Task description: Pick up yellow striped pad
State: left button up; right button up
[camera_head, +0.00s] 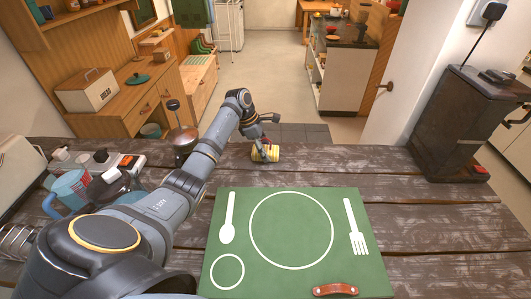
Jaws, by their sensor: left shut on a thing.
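The yellow striped pad (262,155) is small, yellow with pale and reddish marks, near the far edge of the dark plank table (420,215). My left arm reaches across the table from the lower left. My left gripper (267,149) is shut on the pad from above, and its fingers cover part of it. I cannot tell whether the pad touches the table. My right gripper is not in view.
A green placemat (375,275) with white outlines lies in front, with a brown leather pull (335,290) at its near edge. A blue mug (68,190) and small items crowd the left. A dark box (455,125) stands at the right. The table right of the pad is clear.

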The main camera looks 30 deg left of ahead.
aim_at(265, 138)
pick_arm(q)
jog(key=shift+r+p, duration=2.3)
jog(key=shift+p, duration=1.45)
jog(key=r+p, duration=0.1)
jog(key=p, duration=0.1)
jog(key=s+d+r+p, duration=0.1)
jog(key=p, duration=0.1)
jog(key=shift+s+p, duration=0.2)
jog(key=shift+p, duration=0.15)
jog(key=shift+s+d+b, duration=0.35)
jog(key=shift+s+b, duration=0.2)
jog(key=shift+b, duration=0.3)
jog(key=s+d+r, duration=0.6)
jog(key=s, duration=0.2)
jog(key=shift+s+d+r, duration=0.2)
jog(key=shift+s+d, duration=0.05)
jog(key=shift+s, duration=0.15)
jog(key=shift+f, duration=0.1)
